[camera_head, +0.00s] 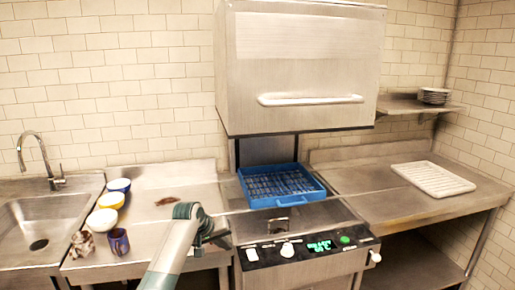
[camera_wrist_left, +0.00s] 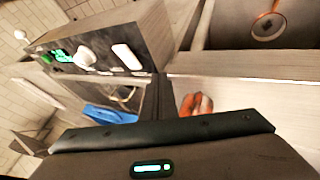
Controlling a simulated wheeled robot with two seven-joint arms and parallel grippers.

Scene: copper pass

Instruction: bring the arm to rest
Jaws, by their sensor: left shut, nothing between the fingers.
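My left arm (camera_head: 172,255) comes in from the bottom of the head view. My left gripper (camera_head: 219,238) is at its end, in front of the counter and just left of the machine's control panel. It is shut and empty. In the left wrist view the dark fingers (camera_wrist_left: 163,95) are together, with the black gripper body below them. My right gripper is in neither view.
A dishwashing machine with a raised hood (camera_head: 305,70) holds a blue rack (camera_head: 282,202). Bowls (camera_head: 101,220) and mugs (camera_head: 119,242) stand left, beside the sink (camera_head: 60,225). A brown scrap (camera_head: 167,201) lies on the counter. A white rack (camera_head: 432,179) is right; plates (camera_head: 434,95) sit on a shelf.

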